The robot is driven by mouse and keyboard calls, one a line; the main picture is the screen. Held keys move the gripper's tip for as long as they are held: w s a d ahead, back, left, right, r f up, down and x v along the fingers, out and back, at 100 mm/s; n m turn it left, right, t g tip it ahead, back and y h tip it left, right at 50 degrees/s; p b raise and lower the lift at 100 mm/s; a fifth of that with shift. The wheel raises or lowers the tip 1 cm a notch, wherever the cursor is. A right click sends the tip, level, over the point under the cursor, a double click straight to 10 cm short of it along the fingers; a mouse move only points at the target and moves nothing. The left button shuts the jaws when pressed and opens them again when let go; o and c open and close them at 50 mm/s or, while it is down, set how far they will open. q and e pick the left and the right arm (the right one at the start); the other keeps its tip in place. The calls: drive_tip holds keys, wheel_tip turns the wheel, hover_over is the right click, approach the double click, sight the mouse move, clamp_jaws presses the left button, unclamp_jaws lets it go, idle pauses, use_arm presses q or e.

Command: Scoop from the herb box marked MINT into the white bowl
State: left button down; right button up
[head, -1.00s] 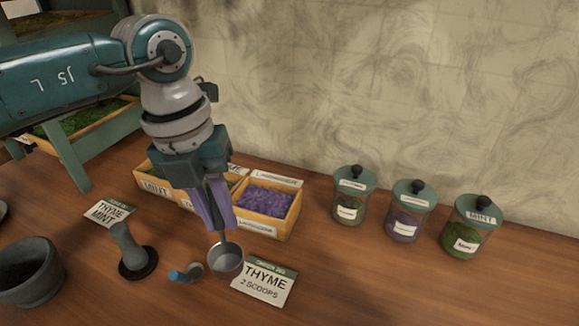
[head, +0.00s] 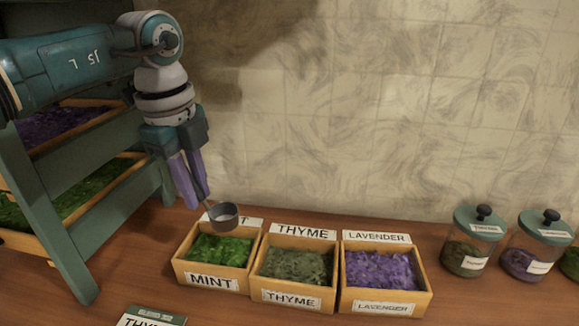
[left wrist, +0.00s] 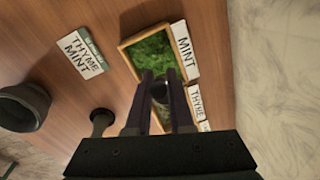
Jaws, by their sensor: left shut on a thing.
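The herb box marked MINT (head: 212,283) is the leftmost of three wooden boxes and holds bright green leaves; it also shows in the left wrist view (left wrist: 127,46). My left gripper (head: 200,197) is shut on a metal scoop (head: 224,216), whose round cup hangs above the back of the MINT box. In the left wrist view the cup shows between the purple fingers (left wrist: 160,103), over the box. I cannot tell whether the cup holds anything. The white bowl is not in view. My right gripper is not in view.
The THYME box (head: 292,299) and LAVENDER box (head: 385,307) stand to the right of the mint. Lidded jars (head: 470,243) stand farther right. A green shelf rack (head: 75,262) is close on the left. In the left wrist view are a dark mortar (left wrist: 24,107) and a pestle (left wrist: 101,121).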

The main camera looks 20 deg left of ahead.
sight(193, 232)
use_arm(q)
drive_tip(key=shift+d+f+b, duration=0.15)
drive_tip(key=shift+f+b, duration=0.2)
drive_tip(key=shift+f, duration=0.1)
drive_tip(key=shift+f+b, duration=0.7)
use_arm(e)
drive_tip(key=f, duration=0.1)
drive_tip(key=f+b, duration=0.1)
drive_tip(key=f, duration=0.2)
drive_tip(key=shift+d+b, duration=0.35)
use_arm(q)
drive_tip(key=shift+f+b, duration=2.05)
drive_tip(key=shift+f, duration=1.55)
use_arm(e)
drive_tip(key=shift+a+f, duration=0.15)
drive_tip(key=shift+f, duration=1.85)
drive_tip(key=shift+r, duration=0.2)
use_arm(q)
drive_tip(key=shift+s+a, duration=0.25)
drive_tip(key=shift+a, duration=0.95)
drive_tip(key=shift+r, duration=0.1)
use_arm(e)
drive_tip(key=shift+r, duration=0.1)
